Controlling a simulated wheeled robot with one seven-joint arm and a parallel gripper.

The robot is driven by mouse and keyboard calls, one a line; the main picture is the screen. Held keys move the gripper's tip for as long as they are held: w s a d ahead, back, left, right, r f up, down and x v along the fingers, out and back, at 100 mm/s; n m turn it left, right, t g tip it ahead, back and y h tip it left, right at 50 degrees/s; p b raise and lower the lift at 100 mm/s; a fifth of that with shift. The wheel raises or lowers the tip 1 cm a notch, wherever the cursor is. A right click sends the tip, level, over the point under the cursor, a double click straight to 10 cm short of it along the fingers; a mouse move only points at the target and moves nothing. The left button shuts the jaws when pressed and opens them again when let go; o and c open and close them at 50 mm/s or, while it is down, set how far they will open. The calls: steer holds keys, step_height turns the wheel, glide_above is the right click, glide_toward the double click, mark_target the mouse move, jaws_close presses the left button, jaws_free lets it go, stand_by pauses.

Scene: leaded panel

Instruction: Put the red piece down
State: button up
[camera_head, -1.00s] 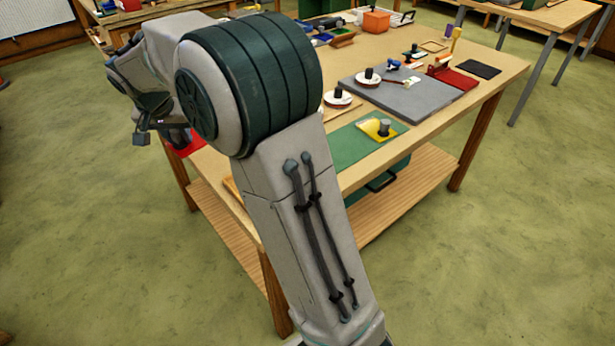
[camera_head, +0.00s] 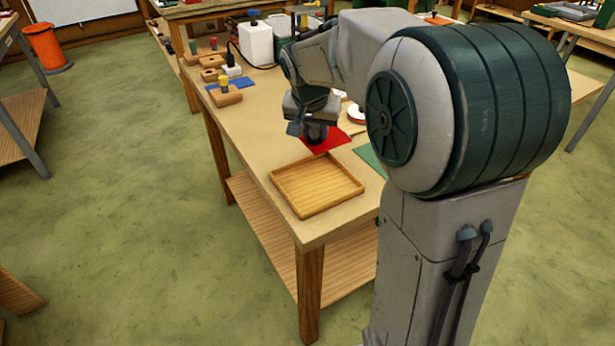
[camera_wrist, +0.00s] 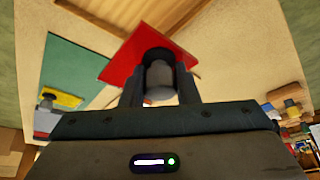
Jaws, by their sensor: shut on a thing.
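The red piece (camera_head: 322,140) is a flat red sheet with a grey knob (camera_wrist: 160,82) standing on it. My gripper (camera_head: 316,130) is shut on the knob, pointing down over the table beyond the wooden tray (camera_head: 316,186). In the wrist view the red piece (camera_wrist: 125,58) sticks out past the fingers (camera_wrist: 158,88), and its near part is hidden behind them. Whether it hangs above the tabletop or touches it, I cannot tell. A green sheet (camera_wrist: 75,75) lies to its left in the wrist view, with a yellow piece (camera_wrist: 62,98) beside the sheet's lower edge.
The shallow tray lies empty at the table's near end. Wooden blocks (camera_head: 226,97), a blue mat (camera_head: 230,83) and a white container (camera_head: 256,44) stand farther back on the left. The tabletop (camera_head: 262,125) left of the gripper is bare. My arm hides the table's right side.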

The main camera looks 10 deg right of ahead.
glide_above(307, 183)
steer(key=s, duration=0.1)
steer(key=f, duration=0.4)
steer(key=shift+s+a, duration=0.15)
steer(key=shift+a, duration=0.2)
steer(key=shift+f, duration=1.95)
steer(key=shift+f+b, duration=0.1)
steer(key=shift+b, duration=0.2)
steer(key=shift+f, duration=0.15)
steer(key=o, duration=0.9)
steer(key=shift+r, duration=0.2)
